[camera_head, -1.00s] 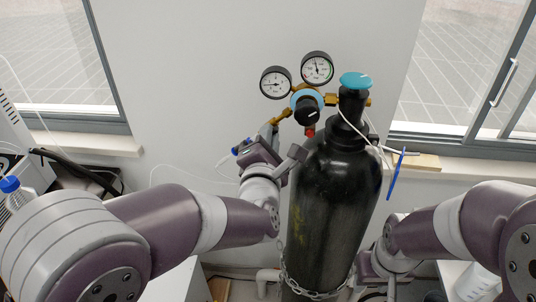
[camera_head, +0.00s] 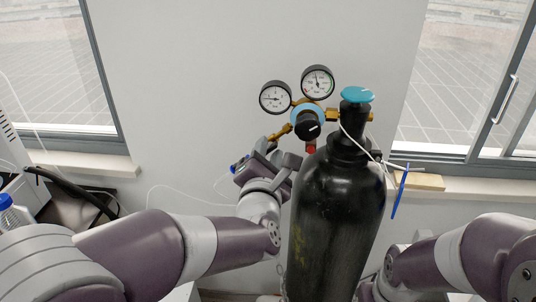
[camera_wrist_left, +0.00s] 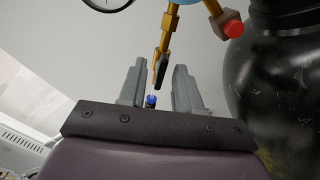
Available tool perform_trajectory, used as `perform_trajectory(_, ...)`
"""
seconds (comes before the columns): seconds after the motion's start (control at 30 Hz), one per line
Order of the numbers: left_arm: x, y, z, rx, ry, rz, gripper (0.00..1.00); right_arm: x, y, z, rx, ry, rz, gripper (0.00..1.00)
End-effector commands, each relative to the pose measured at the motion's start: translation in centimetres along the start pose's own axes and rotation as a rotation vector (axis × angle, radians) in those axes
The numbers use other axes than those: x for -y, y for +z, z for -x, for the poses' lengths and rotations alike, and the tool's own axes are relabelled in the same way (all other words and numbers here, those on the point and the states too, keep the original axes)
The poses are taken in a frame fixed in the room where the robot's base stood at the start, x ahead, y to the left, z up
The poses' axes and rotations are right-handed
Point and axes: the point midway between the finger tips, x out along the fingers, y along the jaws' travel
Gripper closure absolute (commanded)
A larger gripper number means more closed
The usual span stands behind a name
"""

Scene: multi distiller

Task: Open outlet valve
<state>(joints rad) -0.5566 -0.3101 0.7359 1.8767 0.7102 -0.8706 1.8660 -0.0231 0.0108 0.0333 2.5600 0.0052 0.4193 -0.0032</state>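A regulator with a black knob (camera_head: 308,126) sits on the black gas cylinder (camera_head: 338,215). Its brass outlet pipe (camera_head: 281,133) slopes down left to a blue-ended fitting. In the left wrist view, the brass outlet (camera_wrist_left: 167,35) carries a narrow black valve handle (camera_wrist_left: 162,72), with a blue fitting (camera_wrist_left: 151,101) below it. My left gripper (camera_head: 277,156) is just below the outlet, left of the cylinder. In the wrist view its fingers (camera_wrist_left: 159,84) are open, with the handle in view between them; contact is not clear. My right arm is at lower right; its fingers are out of sight.
Two gauges (camera_head: 275,97) (camera_head: 318,82) stand above the regulator. A teal cylinder valve knob (camera_head: 357,95) tops the cylinder. A blue pen-like item (camera_head: 400,194) hangs on a white cord at right. The wall (camera_head: 190,80) behind is bare.

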Motion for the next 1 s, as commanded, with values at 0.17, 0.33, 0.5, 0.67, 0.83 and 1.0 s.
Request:
perform_trajectory(0.17, 0.0, 0.0, 0.0, 0.0, 0.0, -0.001, 0.63, 0.0, 0.0, 0.0, 0.0, 0.0, 0.0, 0.57)
perform_trajectory(0.33, 0.1, 0.0, 0.3, 0.0, -0.001, -0.001, 0.63, 0.0, 0.0, -0.1, 0.0, 0.0, 0.0, 0.57)
perform_trajectory(0.5, 0.2, -0.1, 2.8, 0.002, -0.003, -0.001, 0.63, 0.0, 0.1, -0.6, 0.0, 0.0, 0.0, 0.57)
perform_trajectory(0.67, 0.3, 0.0, 7.1, 0.004, -0.006, 0.0, 0.63, 0.0, 0.1, -1.1, 0.0, 0.0, 0.0, 0.57)
perform_trajectory(0.83, 0.1, 0.1, 10.9, 0.004, -0.004, 0.001, 0.63, 0.0, 0.1, -1.2, 0.0, 0.0, 0.0, 0.57)
perform_trajectory(1.0, 0.1, 0.0, 12.6, 0.001, -0.002, -0.001, 0.63, 0.0, 0.1, -1.3, 0.0, 0.0, 0.0, 0.57)
